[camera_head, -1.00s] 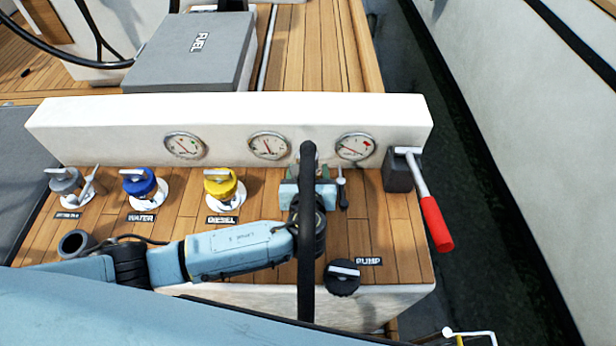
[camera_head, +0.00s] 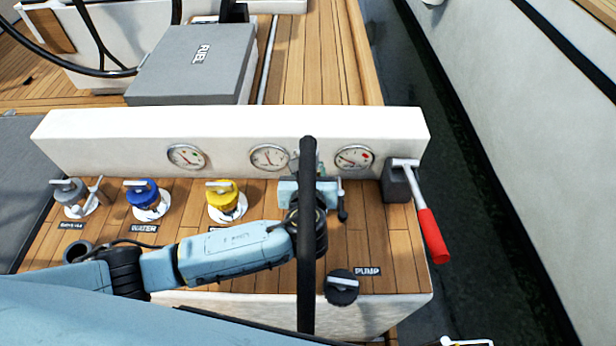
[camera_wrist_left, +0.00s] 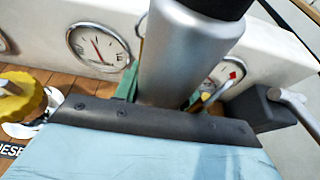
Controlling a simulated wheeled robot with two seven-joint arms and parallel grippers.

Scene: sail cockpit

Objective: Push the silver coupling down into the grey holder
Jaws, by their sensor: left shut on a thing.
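My left gripper (camera_head: 308,166) is over the wooden console top, just in front of the white gauge panel. It is shut on the silver coupling (camera_wrist_left: 182,55), a smooth metal cylinder that fills the middle of the left wrist view. The coupling appears close to upright, with a slight lean. A thick black hose (camera_head: 307,250) leaves its top and hides most of the coupling in the head view. The grey holder (camera_head: 78,250), an open cup, stands at the console's left, well away from the coupling. My right gripper is not in view.
Yellow (camera_head: 224,196), blue (camera_head: 143,192) and grey (camera_head: 68,190) fill caps stand in a row to the left of my gripper. A black pump cap (camera_head: 341,287) is in front. A red-handled lever (camera_head: 433,236) overhangs the console's right edge.

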